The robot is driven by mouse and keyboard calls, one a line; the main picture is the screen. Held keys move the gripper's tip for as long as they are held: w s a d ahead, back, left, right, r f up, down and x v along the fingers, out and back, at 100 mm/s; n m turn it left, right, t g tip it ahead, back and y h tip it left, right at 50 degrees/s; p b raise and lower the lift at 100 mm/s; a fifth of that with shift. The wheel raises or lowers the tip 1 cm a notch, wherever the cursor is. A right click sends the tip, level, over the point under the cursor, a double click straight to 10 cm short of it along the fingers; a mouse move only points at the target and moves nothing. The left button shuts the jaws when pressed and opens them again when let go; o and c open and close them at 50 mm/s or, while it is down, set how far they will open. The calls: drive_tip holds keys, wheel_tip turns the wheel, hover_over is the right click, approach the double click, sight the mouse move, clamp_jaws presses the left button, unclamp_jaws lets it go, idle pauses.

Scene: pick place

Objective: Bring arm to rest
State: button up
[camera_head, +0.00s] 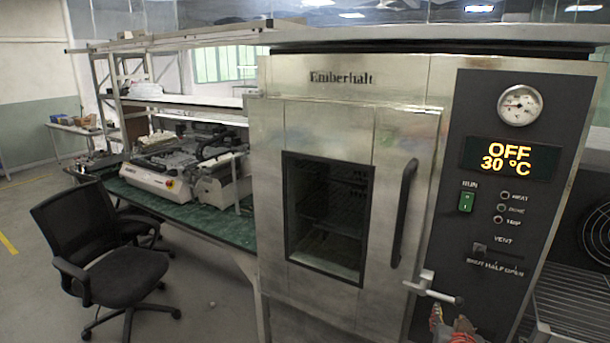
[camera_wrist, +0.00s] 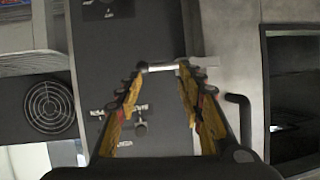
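My gripper (camera_head: 450,325) shows at the bottom edge of the head view, just below the oven's metal latch lever (camera_head: 433,288). In the wrist view my gripper (camera_wrist: 160,76) has its orange-yellow fingers spread, with no object held between them. The latch lever (camera_wrist: 172,67) lies across the view at the fingertips; I cannot tell whether they touch it. The steel oven door (camera_head: 270,225) looks closed. It has a dark window (camera_head: 328,215) and a black vertical handle (camera_head: 404,212). The rest of my arm is out of the head view.
The oven's dark panel (camera_head: 477,247) has a gauge (camera_head: 519,105), a display (camera_head: 509,158) reading OFF 30 °C and a green RUN switch (camera_head: 467,201). A green-topped bench (camera_head: 190,219) with equipment stands left of the oven. A black chair (camera_head: 115,270) stands before it. Open floor lies left.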

drive_tip(key=s+a+f+n+g+y, duration=0.3)
drive_tip(key=s+a+g+y, duration=0.25)
drive_tip(key=s+a, duration=0.75)
drive_tip(key=s+a+r+n, duration=0.1)
drive_tip(key=s+a+r, duration=0.1)
drive_tip(key=s+r, duration=0.2)
drive_tip(key=s+a+r+n+g, duration=0.1)
drive_tip(key=s+a+r, duration=0.1)
drive_tip(key=s+r, duration=0.3)
drive_tip(key=s, duration=0.3)
drive_tip(key=shift+s+a+p, duration=0.2)
drive_tip(key=shift+a+p, duration=0.05)
drive_tip(key=shift+p, duration=0.1)
idle(1.3)
